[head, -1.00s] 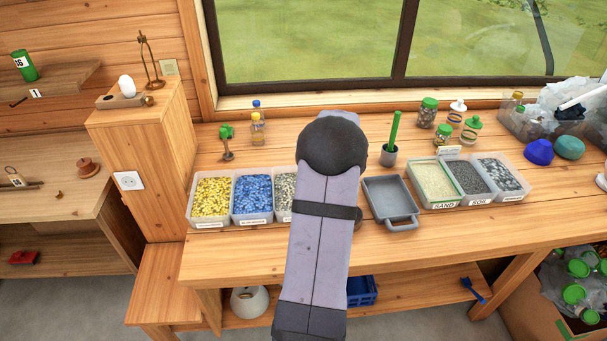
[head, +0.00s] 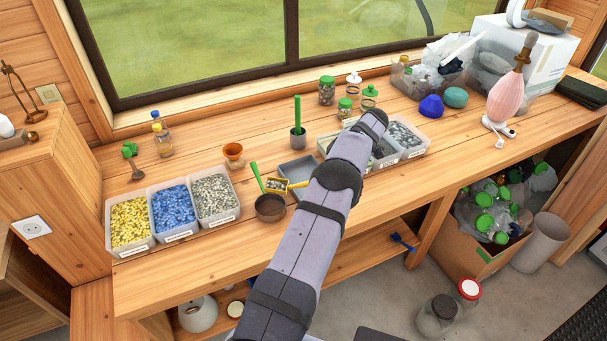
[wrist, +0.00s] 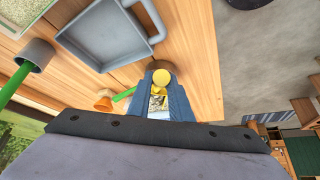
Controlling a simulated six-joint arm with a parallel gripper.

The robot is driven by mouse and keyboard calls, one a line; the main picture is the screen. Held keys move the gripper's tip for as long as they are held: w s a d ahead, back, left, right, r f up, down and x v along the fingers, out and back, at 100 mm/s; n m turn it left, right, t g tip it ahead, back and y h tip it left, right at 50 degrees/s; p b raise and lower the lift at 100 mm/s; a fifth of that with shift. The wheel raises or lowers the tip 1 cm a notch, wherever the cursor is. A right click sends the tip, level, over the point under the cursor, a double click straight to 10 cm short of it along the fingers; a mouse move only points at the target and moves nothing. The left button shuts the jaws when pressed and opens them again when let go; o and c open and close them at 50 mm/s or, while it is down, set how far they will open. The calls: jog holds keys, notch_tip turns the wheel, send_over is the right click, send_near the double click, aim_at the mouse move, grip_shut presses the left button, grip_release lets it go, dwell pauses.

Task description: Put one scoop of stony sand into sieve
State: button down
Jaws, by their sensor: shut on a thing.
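A small yellow scoop (head: 278,185) holds grey-white grains. My gripper (wrist: 160,90) is shut on the scoop; in the head view my arm hides the jaws. The wrist view shows the scoop's rounded yellow end (wrist: 162,77) between the fingers, with the sieve partly hidden behind it. A box of grey-white stony material (head: 215,195) stands to the left; its label is too small to read. I cannot tell what lies inside the sieve.
A grey tray (head: 297,167) lies right behind the scoop. An orange funnel-like cup (head: 233,150) stands behind the sieve. Boxes of blue (head: 172,208) and yellow (head: 129,222) grains stand at the left. A grey cup with a green stick (head: 298,137) stands farther back.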

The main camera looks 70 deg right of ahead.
jog(key=shift+s+a+n, duration=0.1)
jog(key=shift+s+n, duration=0.2)
jog(key=shift+s, duration=0.35)
notch_tip(320, 180, down, 2)
jog(key=shift+w+b, duration=0.1)
jog(key=shift+b, duration=0.35)
jog(key=shift+w+a+r+g+h+p, duration=0.1)
jog(key=shift+w+r+g+p, duration=0.3)
jog(key=shift+r+g, duration=0.3)
jog(key=shift+w+a+r+g+h+p, duration=0.15)
jog(key=shift+w+r+g+p, duration=0.1)
jog(key=shift+w+r+g, duration=0.5)
jog(key=shift+w+a+r+g+h+p, duration=0.1)
jog(key=shift+w+r+g+p, duration=0.2)
jog(key=shift+r, duration=0.65)
jog(key=shift+w+a+r+g+h+p, duration=0.15)
jog(key=shift+w+a+r+g+p, duration=0.05)
jog(key=shift+w+r+g+p, duration=0.45)
jog(key=shift+w+a+r+g+h+p, duration=0.15)
jog(key=shift+w+r+g+p, duration=0.25)
jog(key=shift+w+r+g, duration=0.25)
jog(key=w+a+r+g+h+p, duration=0.1)
jog(key=w+a+r+g+p, duration=0.1)
jog(key=w+g+p, duration=0.3)
jog(key=shift+w+a+r+g+p, duration=0.15)
jog(key=shift+w+r+g+p, duration=0.2)
jog(key=shift+w+r+p, duration=0.85)
jog(key=shift+w+f+h, duration=0.25)
jog(key=shift+w+f, duration=0.05)
jog(key=shift+w, duration=0.1)
